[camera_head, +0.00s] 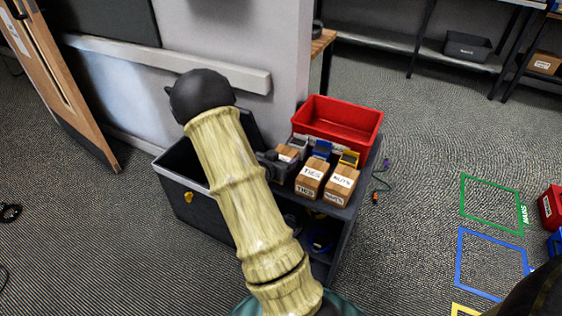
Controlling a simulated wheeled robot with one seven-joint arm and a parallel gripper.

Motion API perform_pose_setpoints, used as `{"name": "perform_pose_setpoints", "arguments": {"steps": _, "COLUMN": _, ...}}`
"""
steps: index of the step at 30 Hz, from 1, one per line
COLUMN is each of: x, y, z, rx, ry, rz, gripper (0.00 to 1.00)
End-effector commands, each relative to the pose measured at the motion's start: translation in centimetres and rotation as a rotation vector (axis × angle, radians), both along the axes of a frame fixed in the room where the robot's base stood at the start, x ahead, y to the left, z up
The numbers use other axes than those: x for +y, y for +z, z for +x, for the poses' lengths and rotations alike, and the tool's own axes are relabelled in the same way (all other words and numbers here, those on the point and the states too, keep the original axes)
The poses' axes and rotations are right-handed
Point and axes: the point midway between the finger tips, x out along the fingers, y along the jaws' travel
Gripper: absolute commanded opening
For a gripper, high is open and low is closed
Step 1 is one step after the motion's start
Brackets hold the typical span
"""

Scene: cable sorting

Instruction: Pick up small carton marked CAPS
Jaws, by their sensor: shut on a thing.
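Two small brown cartons stand side by side on the dark shelf unit: one marked TIES (308,186) and one marked NUTS (340,186). A third small carton (286,153) with a white label sits left of them, partly hidden. Its label is too small to read, so I cannot confirm CAPS. My gripper (272,160) shows as a dark shape at this carton's left side, shut on it. Most of the gripper and wrist is hidden behind my pale yellow arm. I cannot tell whether the carton is lifted off the shelf top.
A red bin (337,124) stands at the back of the shelf unit (350,213), behind the cartons. A dark open box (185,200) with a pale rim stands left. A grey wall (230,40) rises behind.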

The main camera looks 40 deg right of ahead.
Motion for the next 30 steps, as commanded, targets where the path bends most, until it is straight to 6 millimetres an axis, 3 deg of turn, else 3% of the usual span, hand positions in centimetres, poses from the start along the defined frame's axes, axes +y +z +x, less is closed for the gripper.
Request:
{"name": "perform_pose_setpoints", "arguments": {"steps": 9, "x": 0.0, "y": 6.1, "z": 0.1, "rx": -0.005, "ry": 0.001, "rz": -0.002, "gripper": 0.38}}
{"name": "perform_pose_setpoints", "arguments": {"steps": 15, "x": 0.0, "y": 9.0, "z": 0.0, "rx": -0.003, "ry": -0.001, "rz": -0.001, "gripper": 0.38}}
{"name": "perform_pose_setpoints", "arguments": {"steps": 30, "x": 0.0, "y": 9.5, "z": 0.0, "rx": -0.001, "ry": 0.0, "rz": -0.001, "gripper": 0.38}}
